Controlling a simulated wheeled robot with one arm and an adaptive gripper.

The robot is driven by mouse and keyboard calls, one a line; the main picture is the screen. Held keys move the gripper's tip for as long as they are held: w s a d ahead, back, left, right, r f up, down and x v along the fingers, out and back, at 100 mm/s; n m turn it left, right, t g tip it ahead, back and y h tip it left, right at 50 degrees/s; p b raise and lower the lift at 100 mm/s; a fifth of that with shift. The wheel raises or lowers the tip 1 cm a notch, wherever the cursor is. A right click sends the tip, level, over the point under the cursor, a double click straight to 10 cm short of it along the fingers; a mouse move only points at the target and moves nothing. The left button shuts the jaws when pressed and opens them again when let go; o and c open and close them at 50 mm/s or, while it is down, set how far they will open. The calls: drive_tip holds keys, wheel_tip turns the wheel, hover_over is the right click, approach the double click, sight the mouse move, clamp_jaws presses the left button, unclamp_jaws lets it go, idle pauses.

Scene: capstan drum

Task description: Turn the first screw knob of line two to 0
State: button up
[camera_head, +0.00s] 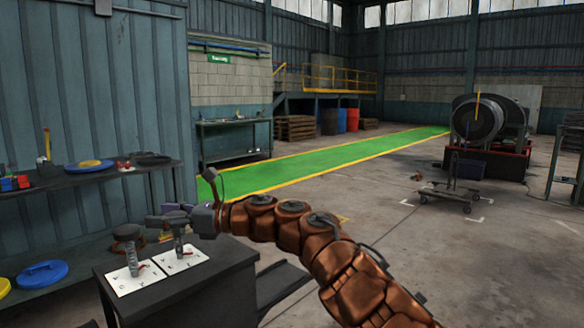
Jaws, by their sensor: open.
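Two dark screw knobs stand upright on white marked plates on top of a dark cabinet (200,292). The left knob (127,234) is on the left plate (130,284), and the right knob (179,240) is on the right plate (190,262). The plate markings are too small to read, so I cannot tell which knob is the first of line two. My gripper (168,214) is open at the top of the right knob, pointing left. I cannot tell whether it touches the knob. Its fingers are small and partly merge with the knob head.
A trolley (455,195) and a large drum machine (485,125) stand at the right. The green walkway (300,162) is clear.

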drive_tip(key=shift+w+f+m+t+h+b, duration=0.1)
drive_tip(key=shift+w+m+t+h+b, duration=0.1)
drive_tip(key=shift+m+t+b, duration=0.9)
drive_tip(key=shift+w+f+m+t+h+b, duration=0.15)
drive_tip(key=shift+m+t+b, duration=0.35)
drive_tip(key=shift+t+b, duration=1.1)
drive_tip(key=shift+r+m+b, duration=0.15)
drive_tip(key=shift+m+b, duration=0.15)
drive_tip(key=shift+b, duration=0.25)
